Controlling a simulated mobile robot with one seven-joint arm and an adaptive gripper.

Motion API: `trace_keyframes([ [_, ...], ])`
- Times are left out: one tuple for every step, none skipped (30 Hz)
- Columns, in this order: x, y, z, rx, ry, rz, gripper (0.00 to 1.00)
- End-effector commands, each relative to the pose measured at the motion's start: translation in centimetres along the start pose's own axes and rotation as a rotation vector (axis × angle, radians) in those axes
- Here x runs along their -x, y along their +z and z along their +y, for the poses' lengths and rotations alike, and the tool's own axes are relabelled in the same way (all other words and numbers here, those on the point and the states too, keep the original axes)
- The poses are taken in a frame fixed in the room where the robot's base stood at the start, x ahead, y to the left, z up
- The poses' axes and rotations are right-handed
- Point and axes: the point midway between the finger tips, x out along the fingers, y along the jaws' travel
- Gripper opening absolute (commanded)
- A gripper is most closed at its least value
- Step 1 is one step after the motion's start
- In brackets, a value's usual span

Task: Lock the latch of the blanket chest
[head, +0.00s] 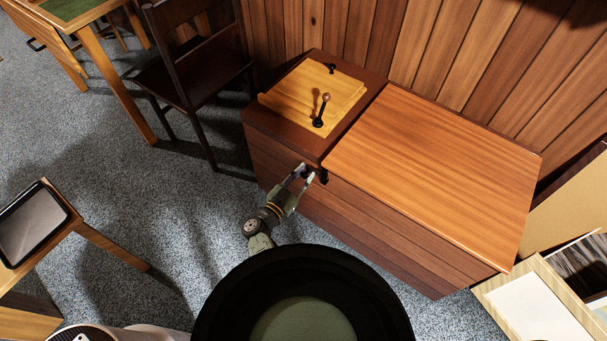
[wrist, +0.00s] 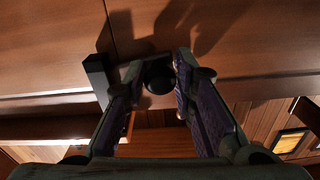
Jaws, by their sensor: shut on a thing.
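The blanket chest (head: 430,170) has an orange-brown wooden lid and darker plank sides, and stands against the paneled wall. Its lid looks down. The small black latch (head: 324,176) is at the front, near the lid's left corner. In the wrist view the latch shows as a round dark knob (wrist: 158,78) between the fingers, with a black block (wrist: 98,76) left of it. My gripper (head: 302,175) reaches the chest front and is shut on the latch knob; it also shows in the wrist view (wrist: 155,70). The fingers hide part of the latch.
Left of the lid, a yellow wooden board (head: 297,95) carries a black lever with a round tip. A dark chair (head: 190,70) stands at the left. A small table with a tablet (head: 32,222) is at the far left.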

Motion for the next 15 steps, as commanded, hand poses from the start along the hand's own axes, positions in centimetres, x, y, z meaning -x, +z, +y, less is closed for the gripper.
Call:
trace_keyframes([
  [-0.07, -0.02, 0.11, -0.045, 0.003, 0.000, 0.00],
  [-0.04, 0.01, 0.09, -0.072, 0.002, 0.000, 0.00],
  [-0.07, 0.03, 0.12, -0.104, 0.003, 0.000, 0.00],
  [-0.05, 0.04, 0.10, -0.125, 0.002, 0.000, 0.00],
  [-0.02, 0.05, 0.06, -0.142, 0.001, 0.000, 0.00],
  [0.00, 0.05, 0.04, -0.158, 0.001, 0.000, 0.00],
  [0.00, 0.05, 0.04, -0.166, 0.001, 0.000, 0.00],
  [0.00, 0.04, 0.04, -0.172, 0.000, 0.000, 0.00],
  [0.00, 0.04, 0.04, -0.176, 0.000, 0.000, 0.00],
  [0.00, 0.04, 0.04, -0.176, 0.000, 0.000, 0.00],
  [0.01, 0.04, 0.03, -0.176, 0.000, 0.000, 0.00],
  [0.01, 0.04, 0.03, -0.176, 0.000, 0.000, 0.00],
  [0.01, 0.04, 0.03, -0.176, 0.000, 0.000, 0.00],
  [0.01, 0.04, 0.03, -0.175, 0.000, 0.000, 0.00],
  [0.01, 0.04, 0.03, -0.175, 0.000, 0.000, 0.00],
])
